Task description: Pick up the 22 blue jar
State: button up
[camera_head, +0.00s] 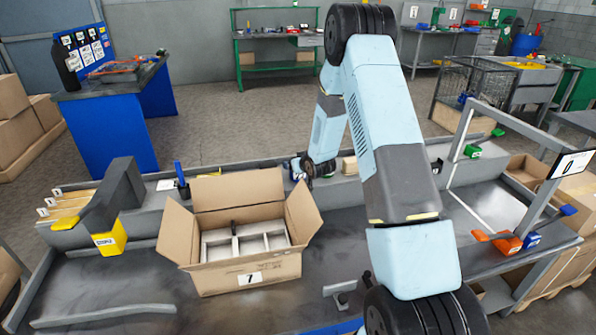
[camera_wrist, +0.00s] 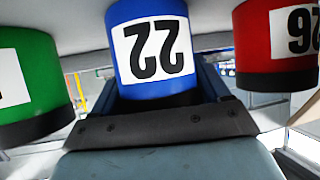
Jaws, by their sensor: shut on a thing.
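The blue jar (camera_wrist: 152,50) with a white label reading 22 stands in the middle of the wrist view; the number appears upside down. My gripper (camera_wrist: 160,85) has its dark fingers on both sides of the jar's lower part and is shut on it. A green jar (camera_wrist: 30,75) is to the left and a red jar (camera_wrist: 272,45), its label reading 26, is to the right. In the head view my gripper (camera_head: 300,168) is small at the far side of the bench, and the blue jar is hard to make out there.
An open cardboard box (camera_head: 240,240) with inner dividers and a label reading 7 stands on the grey bench (camera_head: 350,225). A yellow box (camera_head: 110,240) is left of it. Orange (camera_head: 507,243) and blue (camera_head: 532,240) pieces are at the right frame. Bare bench lies around the cardboard box.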

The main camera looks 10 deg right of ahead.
jog(key=c, duration=0.4)
jog(key=shift+c, duration=0.6)
jog(key=shift+r, duration=0.15)
